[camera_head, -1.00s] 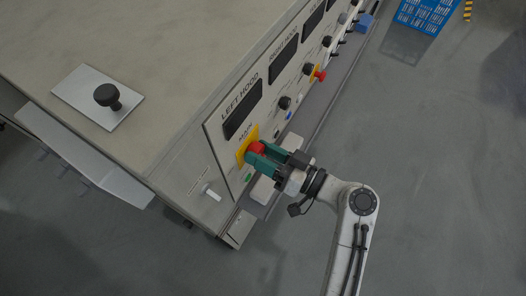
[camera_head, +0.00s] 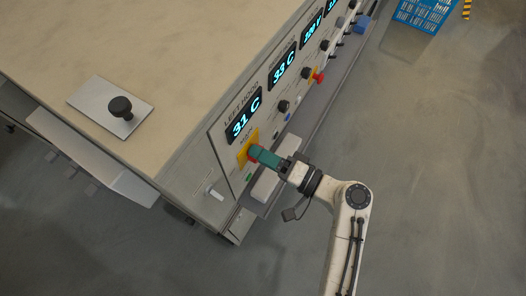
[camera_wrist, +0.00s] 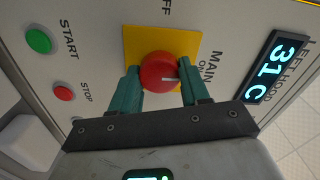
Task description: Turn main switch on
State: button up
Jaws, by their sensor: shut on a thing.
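The main switch is a red round knob (camera_wrist: 160,72) on a yellow plate (camera_wrist: 135,42) marked MAIN, with ON and OFF lettering. In the head view the yellow plate (camera_head: 243,152) is at the left end of the panel, and the knob is mostly hidden by my fingers. My gripper (camera_wrist: 158,82) has its green fingers on both sides of the knob and is shut on it. It also shows in the head view (camera_head: 256,154). The LEFT HOOD display (camera_head: 243,119) is lit and reads 31 C.
A green START button (camera_wrist: 39,41) and a red STOP button (camera_wrist: 63,93) are left of the plate in the wrist view. Black knobs (camera_head: 283,107) and a red emergency button (camera_head: 319,77) line the panel.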

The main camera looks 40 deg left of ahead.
jog(key=shift+w+m, duration=0.1)
jog(key=shift+m, duration=0.3)
jog(key=o, duration=1.1)
jog(key=shift+c, duration=0.2)
jog(key=shift+d, duration=0.1)
jog(key=b+v, duration=0.2)
jog(key=v, duration=0.8)
jog(key=shift+d, duration=0.35)
jog(key=s+d+f+m+t+h, duration=0.3)
jog(key=d+f+h, duration=0.35)
jog(key=d, duration=0.65)
jog(key=s+d+f+m+t+h, duration=0.1)
jog(key=s+d+f+t+h, duration=0.35)
jog(key=d, duration=0.85)
jog(key=s+d+m+g+h, duration=0.1)
jog(key=s+d+g+h, duration=0.1)
jog(key=s+d+h, duration=0.4)
jog(key=s+d, duration=0.1)
jog(key=d, duration=0.4)
jog(key=shift+r+h, duration=0.3)
jog(key=shift+r, duration=0.1)
